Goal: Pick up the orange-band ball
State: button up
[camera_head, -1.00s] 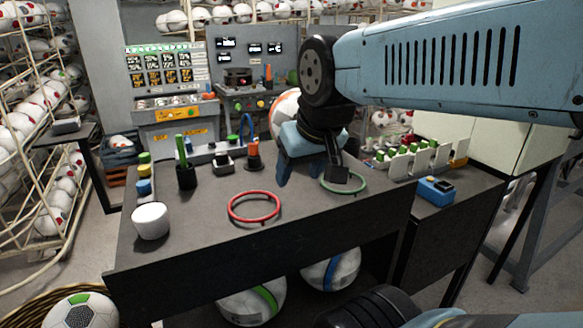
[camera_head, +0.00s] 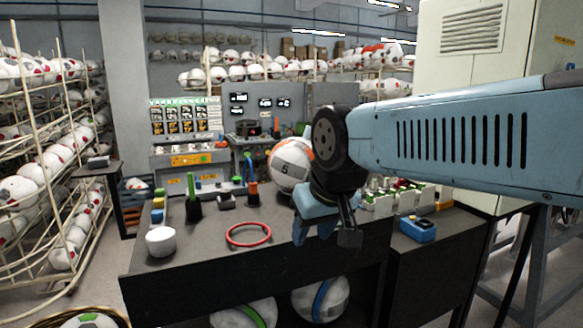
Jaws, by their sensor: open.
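The orange-band ball (camera_head: 286,167) is white with an orange patch near its top and a dark mark on its front. It sits at the back of the dark workbench (camera_head: 190,265), partly hidden on its right by my arm. My gripper (camera_head: 325,236) is open and empty, fingers pointing down, in front of and to the right of the ball in the picture. I cannot tell its exact height above the bench.
Green (camera_head: 193,190) and orange (camera_head: 253,193) upright tools stand behind. A blue box (camera_head: 417,229) is at right. Balls with green (camera_head: 245,314) and blue (camera_head: 320,299) bands lie below.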

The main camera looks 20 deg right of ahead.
aim_at(289, 163)
jog(key=u, duration=1.75)
jog(key=k, duration=0.9)
jog(key=z, duration=1.8)
jog(key=i, duration=1)
jog(key=u, duration=0.05)
